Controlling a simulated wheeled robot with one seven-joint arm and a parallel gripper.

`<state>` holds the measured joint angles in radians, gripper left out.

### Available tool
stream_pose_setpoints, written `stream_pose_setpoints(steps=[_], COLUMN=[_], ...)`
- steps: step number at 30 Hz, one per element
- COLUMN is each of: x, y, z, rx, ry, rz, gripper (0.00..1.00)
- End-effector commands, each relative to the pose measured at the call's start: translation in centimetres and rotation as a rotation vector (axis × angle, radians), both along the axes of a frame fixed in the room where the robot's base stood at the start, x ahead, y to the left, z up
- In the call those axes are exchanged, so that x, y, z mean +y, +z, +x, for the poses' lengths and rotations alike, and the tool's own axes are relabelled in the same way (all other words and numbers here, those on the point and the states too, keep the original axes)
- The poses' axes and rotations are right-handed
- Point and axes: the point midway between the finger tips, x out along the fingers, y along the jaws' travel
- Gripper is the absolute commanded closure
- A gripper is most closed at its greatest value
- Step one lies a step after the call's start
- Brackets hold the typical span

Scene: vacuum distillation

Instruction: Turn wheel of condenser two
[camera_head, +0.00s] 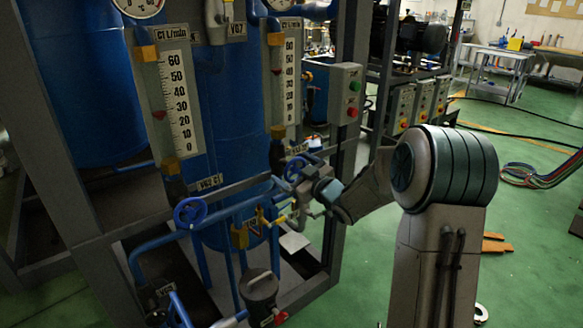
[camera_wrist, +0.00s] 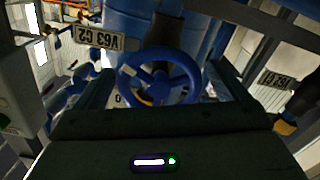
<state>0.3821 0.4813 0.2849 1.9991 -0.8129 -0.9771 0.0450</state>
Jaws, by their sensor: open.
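A blue handwheel with spokes (camera_wrist: 160,78) fills the middle of the wrist view, between the two dark fingers of my gripper (camera_wrist: 160,95). The fingers are apart, one on either side of the wheel; I cannot tell whether they touch its rim. An upside-down label ending in C2 (camera_wrist: 93,37) shows to the left of the wheel. In the head view my gripper (camera_head: 308,187) is at the pipework below the right-hand scale, and the blue wheel (camera_head: 295,169) is partly hidden there.
Another blue handwheel (camera_head: 190,213) sits to the left on the pipes, below the left scale (camera_head: 178,100). A grey post (camera_head: 340,150) and a button box (camera_head: 345,93) stand close to my arm. Green floor (camera_head: 540,210) is open at the right.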

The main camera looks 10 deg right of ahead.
Motion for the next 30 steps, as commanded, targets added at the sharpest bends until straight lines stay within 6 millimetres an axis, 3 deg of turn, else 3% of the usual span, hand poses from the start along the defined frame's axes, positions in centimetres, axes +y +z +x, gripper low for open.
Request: stream_pose_setpoints(steps=[5,13,14,18,19,30], x=[0.65,0.71,0.71,0.70,0.70,0.69], y=[-0.03,-0.01,-0.01,-0.01,-0.01,0.05], z=[1.09,1.22,1.21,1.20,1.19,1.17], rx=[0.001,0.001,0.001,0.001,0.001,0.024], ry=[0.000,-0.001,-0.001,-0.001,-0.001,0.000], rz=[0.000,0.001,0.000,0.000,0.000,0.040], gripper=[0.06,0.06,0.09,0.48,0.51,0.51])
